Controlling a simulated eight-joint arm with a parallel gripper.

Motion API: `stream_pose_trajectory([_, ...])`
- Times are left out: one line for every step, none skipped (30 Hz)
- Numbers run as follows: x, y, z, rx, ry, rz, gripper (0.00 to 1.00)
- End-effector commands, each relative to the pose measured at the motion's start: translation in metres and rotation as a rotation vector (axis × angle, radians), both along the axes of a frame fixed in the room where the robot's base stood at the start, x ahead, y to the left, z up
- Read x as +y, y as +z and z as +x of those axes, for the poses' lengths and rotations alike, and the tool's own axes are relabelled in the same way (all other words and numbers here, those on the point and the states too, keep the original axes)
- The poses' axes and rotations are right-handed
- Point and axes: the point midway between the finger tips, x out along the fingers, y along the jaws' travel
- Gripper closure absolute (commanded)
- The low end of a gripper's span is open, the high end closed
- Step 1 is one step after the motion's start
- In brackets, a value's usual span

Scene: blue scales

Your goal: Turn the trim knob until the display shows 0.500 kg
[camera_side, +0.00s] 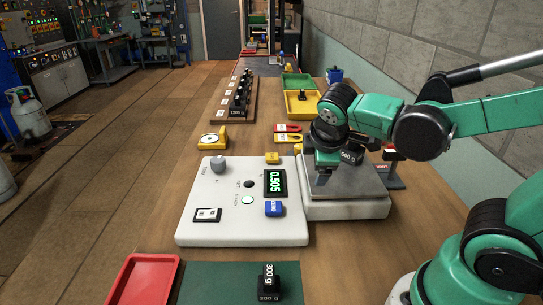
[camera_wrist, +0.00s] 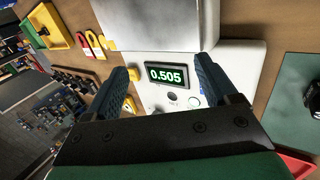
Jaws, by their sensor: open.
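The scale (camera_side: 240,225) is a white console with a metal pan (camera_side: 350,188) on its right. Its green display (camera_side: 275,183) reads 0.505 in the side view, and the same display (camera_wrist: 167,75) reads 0.505 in the wrist view. The grey trim knob (camera_side: 218,163) stands upright at the console's far left corner, with nothing touching it. A dark weight (camera_side: 351,156) sits on the pan, partly hidden by my gripper; its label is hard to read. My gripper (camera_side: 323,177) is over the pan's left part, right of the knob. In the wrist view my gripper (camera_wrist: 164,68) has its fingers apart, with nothing held.
A blue button (camera_side: 273,208) and a yellow block (camera_side: 272,158) are near the display. A red tray (camera_side: 145,280) and a 300 g weight (camera_side: 268,279) on a green mat (camera_side: 215,282) lie in front. A rack of weights (camera_side: 238,98) and a yellow tray (camera_side: 301,104) stand behind.

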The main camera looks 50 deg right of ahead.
Motion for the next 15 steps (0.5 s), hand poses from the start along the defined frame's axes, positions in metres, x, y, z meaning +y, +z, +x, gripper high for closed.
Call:
stream_pose_trajectory([-0.006,0.000,0.002,0.050,0.042,-0.069,0.20])
stream_pose_trajectory([-0.010,0.001,0.003,0.083,0.069,-0.114,0.20])
stream_pose_trajectory([-0.014,0.001,0.004,0.130,0.103,-0.172,0.20])
stream_pose_trajectory([-0.018,0.002,0.005,0.166,0.127,-0.215,0.20])
stream_pose_trajectory([-0.022,0.003,0.005,0.202,0.152,-0.257,0.20])
stream_pose_trajectory([-0.026,0.003,0.006,0.252,0.182,-0.311,0.20])
stream_pose_trajectory([-0.029,0.004,0.007,0.290,0.203,-0.351,0.20])
stream_pose_trajectory([-0.033,0.005,0.008,0.328,0.225,-0.392,0.20])
stream_pose_trajectory([-0.037,0.007,0.008,0.381,0.250,-0.443,0.20])
stream_pose_trajectory([-0.040,0.008,0.009,0.422,0.267,-0.481,0.20])
stream_pose_trajectory([-0.042,0.009,0.009,0.463,0.284,-0.517,0.20])
stream_pose_trajectory([-0.046,0.011,0.010,0.518,0.306,-0.565,0.20])
stream_pose_trajectory([-0.048,0.012,0.010,0.561,0.321,-0.598,0.20])
stream_pose_trajectory([-0.050,0.014,0.011,0.603,0.334,-0.632,0.20])
stream_pose_trajectory([-0.053,0.016,0.011,0.660,0.351,-0.674,0.20])
